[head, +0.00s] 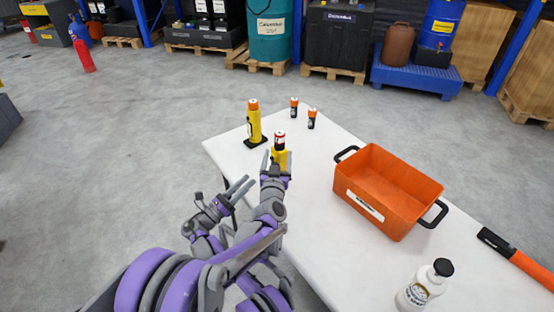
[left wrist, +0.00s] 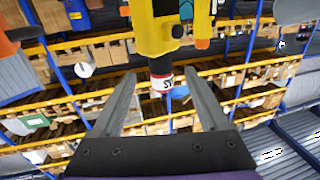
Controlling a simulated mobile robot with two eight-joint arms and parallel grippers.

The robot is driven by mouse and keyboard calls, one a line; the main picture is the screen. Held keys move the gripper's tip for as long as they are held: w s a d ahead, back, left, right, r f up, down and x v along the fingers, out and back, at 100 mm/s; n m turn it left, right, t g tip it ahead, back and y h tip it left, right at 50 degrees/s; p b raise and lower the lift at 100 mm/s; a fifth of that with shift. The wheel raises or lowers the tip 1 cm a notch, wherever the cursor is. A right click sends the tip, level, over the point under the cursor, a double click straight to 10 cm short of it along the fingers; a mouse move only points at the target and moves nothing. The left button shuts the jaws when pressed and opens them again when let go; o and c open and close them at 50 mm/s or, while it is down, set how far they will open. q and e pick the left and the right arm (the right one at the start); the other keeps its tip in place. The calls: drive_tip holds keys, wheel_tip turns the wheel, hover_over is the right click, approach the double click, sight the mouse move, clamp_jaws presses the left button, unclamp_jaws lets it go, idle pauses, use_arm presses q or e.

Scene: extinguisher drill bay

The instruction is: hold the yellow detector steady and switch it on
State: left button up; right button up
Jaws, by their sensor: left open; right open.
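A yellow device (head: 279,157) with a red, white and black top (head: 279,139) is upright at the near left end of the white table; I take it as the detector. My left gripper (head: 277,160) is open, with its fingers on either side of it in the head view. In the left wrist view the yellow body (left wrist: 166,28) is at the top, with its red-and-white end (left wrist: 162,82) between the open fingers; contact is not visible. Its lower part is hidden in the head view.
A yellow cylinder (head: 254,122) with an orange top stands on a black base behind the detector. Two small black-and-orange cylinders (head: 294,107) (head: 312,119) stand further back. An orange crate (head: 400,185), white bottle (head: 418,291) and orange-black tool (head: 522,262) are to the right.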

use_arm(q)
drive_tip(key=w, duration=0.9)
drive_tip(key=shift+w+d, duration=0.35)
drive_tip(key=shift+d, duration=0.05)
clamp_jaws()
unclamp_jaws()
